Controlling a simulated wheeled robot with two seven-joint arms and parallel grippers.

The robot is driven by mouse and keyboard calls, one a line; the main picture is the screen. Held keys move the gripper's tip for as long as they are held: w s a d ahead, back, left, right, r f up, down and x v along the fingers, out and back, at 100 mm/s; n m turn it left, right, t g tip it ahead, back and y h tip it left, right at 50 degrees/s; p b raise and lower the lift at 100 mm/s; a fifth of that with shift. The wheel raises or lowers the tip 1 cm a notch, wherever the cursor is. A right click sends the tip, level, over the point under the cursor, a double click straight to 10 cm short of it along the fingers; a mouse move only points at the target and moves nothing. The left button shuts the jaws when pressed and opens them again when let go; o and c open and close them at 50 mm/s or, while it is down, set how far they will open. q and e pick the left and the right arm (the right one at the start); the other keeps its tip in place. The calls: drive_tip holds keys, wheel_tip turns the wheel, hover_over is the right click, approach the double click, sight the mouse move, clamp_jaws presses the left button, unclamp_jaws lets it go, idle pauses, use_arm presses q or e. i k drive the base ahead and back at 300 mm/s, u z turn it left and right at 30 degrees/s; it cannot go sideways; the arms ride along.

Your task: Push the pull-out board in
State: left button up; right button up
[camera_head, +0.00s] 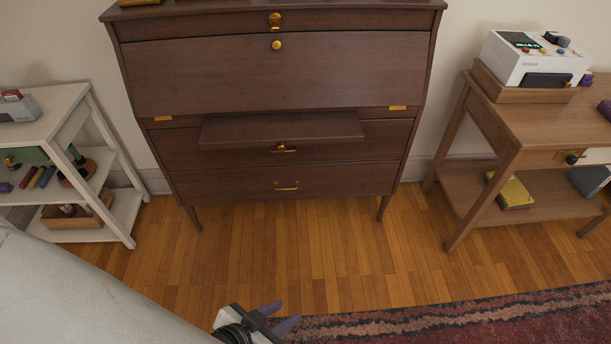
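The pull-out board (281,130) is a flat dark brown panel. It sticks out from the front of the dark wooden desk cabinet (290,75), below the closed slanted front panel with a round brass knob. Two drawers with brass handles lie below the board. My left gripper (279,317) shows at the bottom of the view, above the floor near the rug. It is well apart from the board, and its two dark fingers look spread with nothing between them. My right gripper is not in view.
A white shelf unit (118,200) with small items stands at left. A wooden side table (540,115) at right carries a white device (535,58) in a tray. A dark red patterned rug (480,318) lies at lower right. The wooden floor before the cabinet is clear.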

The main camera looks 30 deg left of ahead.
sight(280, 131)
drive_tip(key=u, duration=0.3)
drive_tip(key=k, duration=0.35)
drive_tip(key=z, duration=0.55)
drive_tip(key=i, duration=1.25)
drive_tip(key=u, duration=1.15)
drive_tip(key=i, duration=0.2)
drive_tip(key=u, duration=0.15)
